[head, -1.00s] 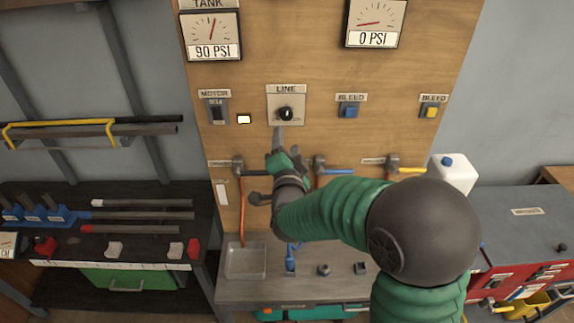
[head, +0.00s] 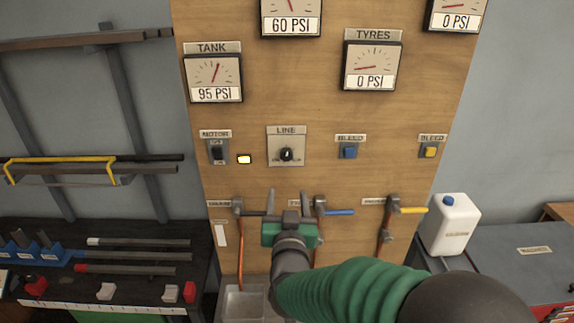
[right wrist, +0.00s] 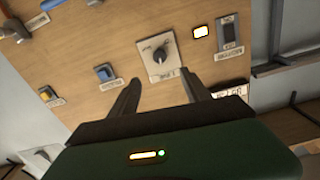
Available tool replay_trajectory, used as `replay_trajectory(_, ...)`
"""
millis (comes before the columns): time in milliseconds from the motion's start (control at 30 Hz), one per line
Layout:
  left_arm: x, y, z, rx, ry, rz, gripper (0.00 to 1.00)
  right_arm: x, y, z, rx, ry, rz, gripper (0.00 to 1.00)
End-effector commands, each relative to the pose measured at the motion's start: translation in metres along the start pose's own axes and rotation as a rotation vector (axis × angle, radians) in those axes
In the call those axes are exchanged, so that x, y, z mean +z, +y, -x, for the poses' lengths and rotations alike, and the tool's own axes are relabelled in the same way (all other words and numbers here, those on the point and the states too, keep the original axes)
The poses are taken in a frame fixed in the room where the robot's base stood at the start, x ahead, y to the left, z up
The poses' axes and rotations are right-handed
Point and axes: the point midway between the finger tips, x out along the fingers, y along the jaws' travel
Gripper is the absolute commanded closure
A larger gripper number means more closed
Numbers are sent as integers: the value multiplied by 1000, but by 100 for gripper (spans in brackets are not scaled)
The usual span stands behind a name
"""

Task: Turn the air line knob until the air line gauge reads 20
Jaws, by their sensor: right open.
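The black line knob (head: 286,155) sits on a pale plate marked LINE on the wooden board. It also shows in the right wrist view (right wrist: 158,58), beyond and between the spread fingertips. My right gripper (head: 286,202) is open and empty, below the knob in the head view and apart from it. A gauge (head: 291,14) at the top reads 60 PSI; its label is out of frame, so I cannot tell whether it is the line gauge. The tank gauge (head: 214,79) reads 95 PSI and the tyres gauge (head: 372,67) 0 PSI. My left gripper is not in view.
Lever valves, one with a blue handle (head: 340,212), stand below, around my gripper.

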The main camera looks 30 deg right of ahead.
Motion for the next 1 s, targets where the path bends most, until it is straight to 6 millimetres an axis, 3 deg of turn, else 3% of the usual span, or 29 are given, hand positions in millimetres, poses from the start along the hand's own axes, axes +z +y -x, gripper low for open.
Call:
replay_trajectory(133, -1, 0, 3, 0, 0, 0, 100, -1, 0, -6, 2, 0, 92, 44)
replay_trajectory(267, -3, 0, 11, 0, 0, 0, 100, -2, 1, -28, 4, -2, 92, 44)
replay_trajectory(733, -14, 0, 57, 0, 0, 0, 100, -4, 1, -145, 2, 0, 89, 44)
replay_trajectory(1000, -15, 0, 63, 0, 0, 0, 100, -1, 1, -168, 0, 0, 87, 44)
